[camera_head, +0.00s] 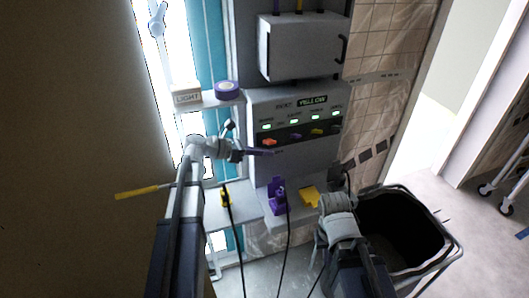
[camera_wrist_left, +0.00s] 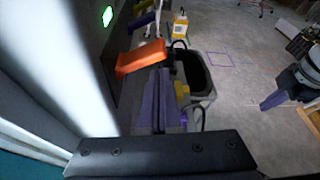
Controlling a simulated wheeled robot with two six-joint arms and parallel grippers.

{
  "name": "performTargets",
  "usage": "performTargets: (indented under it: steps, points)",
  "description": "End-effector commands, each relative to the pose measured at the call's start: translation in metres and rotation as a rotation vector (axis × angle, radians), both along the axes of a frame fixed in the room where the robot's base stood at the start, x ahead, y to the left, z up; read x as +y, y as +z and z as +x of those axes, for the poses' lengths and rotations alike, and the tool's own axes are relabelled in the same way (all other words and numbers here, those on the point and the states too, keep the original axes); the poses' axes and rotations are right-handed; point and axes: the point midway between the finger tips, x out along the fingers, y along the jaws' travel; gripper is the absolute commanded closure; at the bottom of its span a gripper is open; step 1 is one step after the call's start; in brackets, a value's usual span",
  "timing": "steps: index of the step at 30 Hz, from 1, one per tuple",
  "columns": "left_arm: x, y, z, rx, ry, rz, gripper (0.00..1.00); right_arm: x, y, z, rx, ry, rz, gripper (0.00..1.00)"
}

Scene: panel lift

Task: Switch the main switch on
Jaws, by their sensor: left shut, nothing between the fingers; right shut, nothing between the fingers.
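The panel (camera_head: 290,110) carries a row of levers under green lights. The orange lever (camera_head: 269,142) is at the left end, then a purple lever (camera_head: 295,136) and a yellow lever (camera_head: 317,132). The small labels are too blurred to tell which is the main switch. My left gripper (camera_head: 270,152) is shut and empty, just below the orange lever. In the left wrist view the orange lever (camera_wrist_left: 140,58) is close to its fingertips (camera_wrist_left: 160,75); I cannot tell whether they touch. My right gripper is low at the right; its shut purple fingers (camera_wrist_left: 268,104) show in the left wrist view.
A grey box (camera_head: 300,48) is above the panel. A LIGHT box (camera_head: 187,95) and purple roll (camera_head: 227,88) are on a shelf at left. Below are a purple holder (camera_head: 276,197), a yellow piece (camera_head: 309,197), cables and a dark bin (camera_head: 405,228).

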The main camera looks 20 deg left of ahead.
Motion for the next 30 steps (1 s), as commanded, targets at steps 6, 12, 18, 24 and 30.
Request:
performTargets:
  steps: [6, 12, 18, 24, 30]
  points:
    - [0.0, 0.011, 0.0, -0.001, 0.001, 0.001, 1.0, 0.0, 0.011, 0.0, 0.0, 0.0, 0.0, 1.0]
    - [0.0, 0.016, 0.0, -0.002, 0.0, 0.001, 1.0, 0.0, 0.016, 0.0, 0.0, 0.0, 0.0, 1.0]
    - [0.0, 0.015, 0.0, -0.002, 0.0, 0.001, 1.0, 0.0, 0.015, 0.0, 0.0, 0.0, 0.0, 1.0]
    - [0.008, 0.019, -0.004, -0.001, 0.002, 0.001, 1.0, 0.0, 0.019, 0.0, 0.0, 0.001, 0.0, 1.0]
    - [0.04, 0.034, -0.023, -0.001, 0.006, 0.001, 1.0, 0.0, 0.034, 0.0, 0.0, 0.001, 0.0, 1.0]
